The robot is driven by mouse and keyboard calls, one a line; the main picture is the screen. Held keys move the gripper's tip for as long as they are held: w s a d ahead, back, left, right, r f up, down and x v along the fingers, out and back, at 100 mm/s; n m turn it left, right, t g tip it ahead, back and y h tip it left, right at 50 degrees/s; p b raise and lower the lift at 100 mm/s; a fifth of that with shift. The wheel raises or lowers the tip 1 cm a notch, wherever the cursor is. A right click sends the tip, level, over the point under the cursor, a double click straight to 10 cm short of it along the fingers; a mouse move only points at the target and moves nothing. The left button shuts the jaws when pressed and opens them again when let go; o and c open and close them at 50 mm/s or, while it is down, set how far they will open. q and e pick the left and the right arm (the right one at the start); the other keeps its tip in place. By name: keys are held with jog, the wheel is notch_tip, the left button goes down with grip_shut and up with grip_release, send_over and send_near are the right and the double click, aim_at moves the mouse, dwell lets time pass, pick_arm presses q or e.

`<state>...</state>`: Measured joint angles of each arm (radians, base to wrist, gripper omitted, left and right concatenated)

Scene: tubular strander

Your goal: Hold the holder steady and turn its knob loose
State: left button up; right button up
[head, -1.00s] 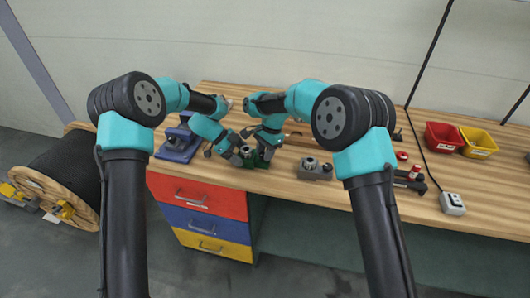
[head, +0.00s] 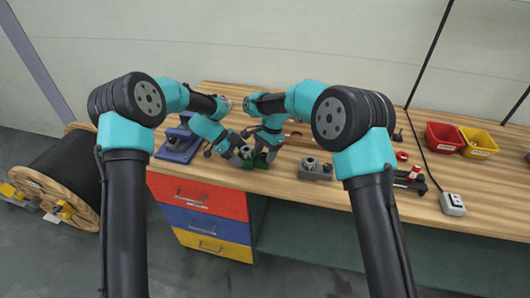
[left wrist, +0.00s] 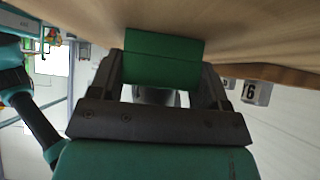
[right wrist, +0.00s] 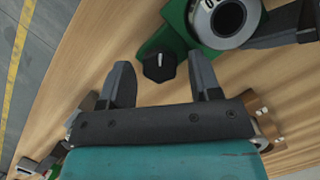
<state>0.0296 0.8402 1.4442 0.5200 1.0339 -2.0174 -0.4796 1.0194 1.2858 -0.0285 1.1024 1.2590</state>
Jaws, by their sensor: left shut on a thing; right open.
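The green holder (head: 253,164) stands near the front edge of the wooden bench, with a grey ring (right wrist: 230,18) around a dark hole on it. Its black knob (right wrist: 158,66), marked with a white line, shows at the holder's side in the right wrist view. My left gripper (head: 241,157) is shut on the holder; the left wrist view shows the green body (left wrist: 162,58) between its fingers. My right gripper (right wrist: 161,72) is open, its fingertips on either side of the knob with gaps left and right. In the head view the grippers hide part of the holder.
A grey block with a round fitting (head: 315,169) sits right of the holder. A blue fixture (head: 178,145) stands to the left. Red (head: 442,136) and yellow (head: 478,142) bins and a switch box (head: 453,204) are on the right. Drawers (head: 205,221) hang below the bench.

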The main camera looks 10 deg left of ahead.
jog(key=shift+r, duration=0.1)
jog(key=shift+v, duration=2.4)
jog(key=r+m+t, duration=0.1)
jog(key=m, duration=0.2)
jog(key=s+d+r+m+t, duration=0.1)
jog(key=m, duration=0.3)
jog(key=d+r+m+y, duration=0.1)
jog(key=m, duration=0.2)
jog(key=shift+s+r+t, duration=0.35)
jog(key=shift+t, duration=0.05)
jog(key=shift+f, duration=0.1)
jog(key=x, duration=0.8)
jog(key=shift+a+f, duration=0.25)
jog(key=shift+f, duration=0.1)
